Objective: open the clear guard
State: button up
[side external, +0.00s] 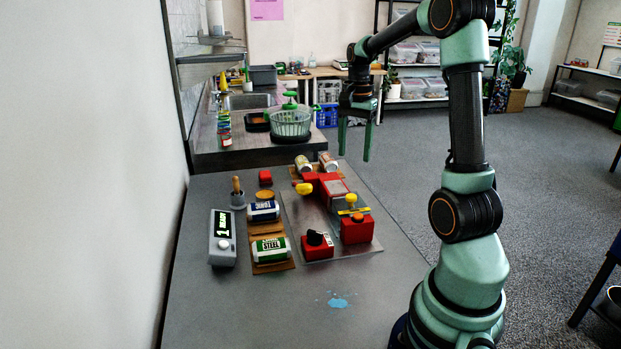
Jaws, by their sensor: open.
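My gripper (354,150) hangs from the arm at upper centre, fingers pointing down and apart, with nothing between them. It is above the far right part of the table, and clear of the red fixtures. A red box with an orange button (358,217) stands on the metal plate (312,213); a yellow bar and a yellow knob (351,198) show just behind it. A red box with a black knob (317,245) stands to its left. A red body with a yellow handle (305,188) is farther back. I cannot clearly make out the clear guard or its position.
A green-labelled can (270,250) and a blue-labelled can (263,211) lie on brown mats at left. A grey device with a lit display (222,238) is beside them. Two cans (303,163) lie at the back. A blue spill (338,303) marks the otherwise clear near table.

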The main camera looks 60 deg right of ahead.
aim_at(351, 196)
notch_tip(351, 196, down, 12)
jog(key=shift+f, duration=0.1)
dwell(0.4)
grip_shut()
dwell(1.4)
